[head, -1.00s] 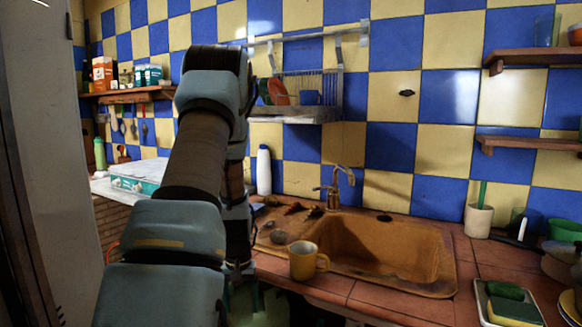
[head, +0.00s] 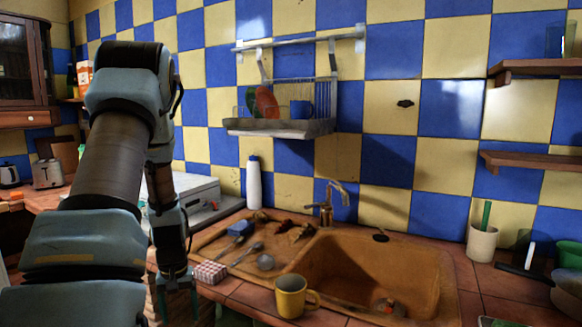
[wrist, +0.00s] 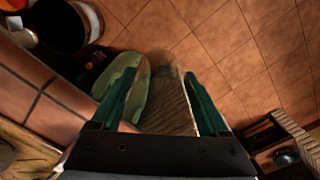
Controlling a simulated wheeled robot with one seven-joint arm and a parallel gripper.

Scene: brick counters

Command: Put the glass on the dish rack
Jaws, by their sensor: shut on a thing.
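My gripper (wrist: 161,78) has its green fingers set apart, shut on what seems to be a see-through glass (wrist: 165,100). Striped brown texture shows between the fingers, and the glass's outline is hard to make out. In the head view my gripper (head: 175,295) hangs low at the counter's front edge, left of the yellow mug; the glass cannot be made out there. The dish rack (head: 280,127) hangs on the tiled wall above the counter, up and right of my gripper. Plates (head: 266,102) and a blue mug (head: 301,109) stand in it.
The brown sink (head: 350,262) is right of my gripper, with the yellow mug (head: 291,297) at its near left corner. A checked box (head: 210,272), spoons and a white bottle (head: 254,184) are on the counter. Shelves (head: 530,68) jut out at right.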

